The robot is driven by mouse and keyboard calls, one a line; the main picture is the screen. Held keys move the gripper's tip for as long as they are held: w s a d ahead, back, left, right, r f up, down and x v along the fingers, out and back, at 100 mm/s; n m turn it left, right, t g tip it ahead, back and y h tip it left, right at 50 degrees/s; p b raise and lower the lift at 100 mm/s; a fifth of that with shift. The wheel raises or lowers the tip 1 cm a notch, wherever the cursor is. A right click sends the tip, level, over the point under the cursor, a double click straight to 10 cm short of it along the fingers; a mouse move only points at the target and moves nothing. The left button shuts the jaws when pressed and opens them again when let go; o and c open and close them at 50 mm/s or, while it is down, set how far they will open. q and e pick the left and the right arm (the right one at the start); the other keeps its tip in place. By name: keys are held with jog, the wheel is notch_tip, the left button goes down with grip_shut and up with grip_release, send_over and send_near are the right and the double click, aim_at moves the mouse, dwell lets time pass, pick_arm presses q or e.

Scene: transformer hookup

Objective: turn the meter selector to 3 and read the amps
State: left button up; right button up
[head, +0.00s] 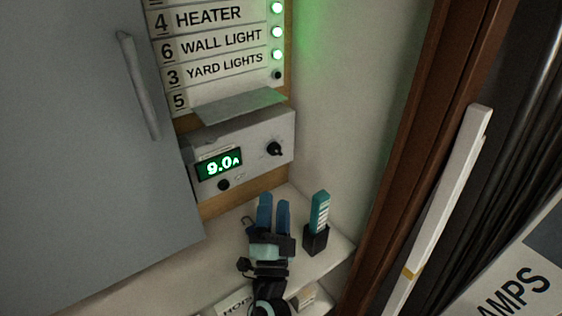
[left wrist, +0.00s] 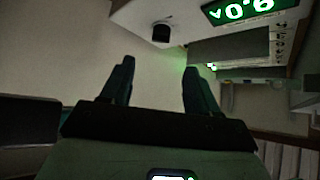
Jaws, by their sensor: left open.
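The meter (head: 243,150) is a pale box on the wall, and its green display (head: 219,164) reads 9.0 A. Its black selector knob (head: 274,149) is right of the display; the number it points to is too small to read. My left gripper (head: 274,203) is open and empty, below the knob and apart from it, over the shelf. In the left wrist view the two fingers (left wrist: 157,85) stand apart with nothing between them. The knob (left wrist: 161,33) and the display (left wrist: 237,10) show there upside down, beyond the fingertips.
A smaller black knob (head: 224,185) sits under the display. A label board (head: 215,50) with lamps is above the meter. A grey door (head: 85,150) stands at left. A teal item (head: 319,212) stands in a black holder (head: 316,240) on the shelf (head: 215,266), right of my gripper.

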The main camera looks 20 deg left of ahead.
aim_at(276, 154)
pick_arm(q)
jog(key=b+x, duration=0.1)
jog(key=x, duration=1)
jog(key=shift+a+r, duration=0.1)
jog(key=shift+r, duration=0.05)
pick_arm(e)
jog(key=shift+s+d+f+g, duration=0.15)
jog(key=shift+s+f+g, duration=0.15)
jog(key=shift+s+f, duration=0.85)
jog(key=shift+r, duration=0.1)
